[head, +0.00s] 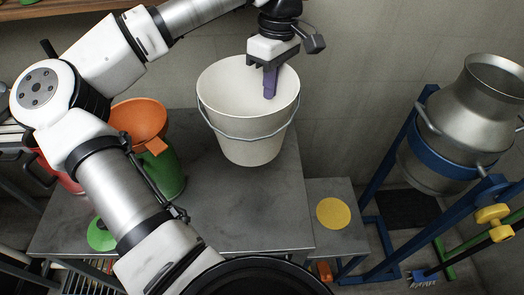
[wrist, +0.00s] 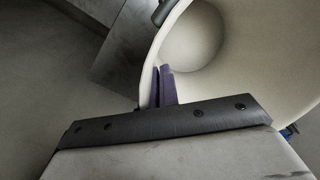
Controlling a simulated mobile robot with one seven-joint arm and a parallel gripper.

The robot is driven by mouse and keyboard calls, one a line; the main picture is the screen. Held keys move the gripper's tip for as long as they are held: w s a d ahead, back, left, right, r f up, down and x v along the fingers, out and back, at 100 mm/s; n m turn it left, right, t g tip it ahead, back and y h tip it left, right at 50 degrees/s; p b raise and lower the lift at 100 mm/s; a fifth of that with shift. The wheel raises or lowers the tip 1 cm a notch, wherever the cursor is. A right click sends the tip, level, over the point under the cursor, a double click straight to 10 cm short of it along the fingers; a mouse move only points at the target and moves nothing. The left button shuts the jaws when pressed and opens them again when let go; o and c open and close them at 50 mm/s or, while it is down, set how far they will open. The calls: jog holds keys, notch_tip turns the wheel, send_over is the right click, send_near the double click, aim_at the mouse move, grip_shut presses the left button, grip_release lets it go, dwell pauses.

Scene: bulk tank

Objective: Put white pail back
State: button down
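The white pail (head: 225,105) is upright over the back right of the grey table (head: 220,215). I cannot tell whether its base touches the tabletop. Its wire handle hangs down across its front. My gripper (head: 270,84) is at the pail's back rim, with one purple finger showing inside the pail; the other is hidden there. In the wrist view, the two purple fingers (wrist: 165,86) are close together at the rim of the pail (wrist: 245,65) and appear shut on its wall.
An orange container (head: 138,118) over a green one (head: 170,176) and a red one stand at left, partly behind my arm. A green disc (head: 101,235) lies at left. A yellow disc (head: 333,213) lies on a low right stand. A metal can (head: 465,115) hangs in a blue frame.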

notch_tip(320, 180, down, 17)
jog(key=p, duration=0.3)
jog(key=shift+p, duration=0.3)
jog(key=shift+f, duration=0.15)
jog(key=c, duration=1.7)
grip_release()
jog(key=r+b, duration=0.1)
jog(key=r, duration=0.3)
jog(key=r+b, duration=0.1)
jog(key=r, duration=0.3)
jog(key=w+d+r+b, duration=0.1)
jog(key=r, duration=0.3)
jog(key=shift+r+b, duration=0.15)
jog(key=shift+b, duration=0.25)
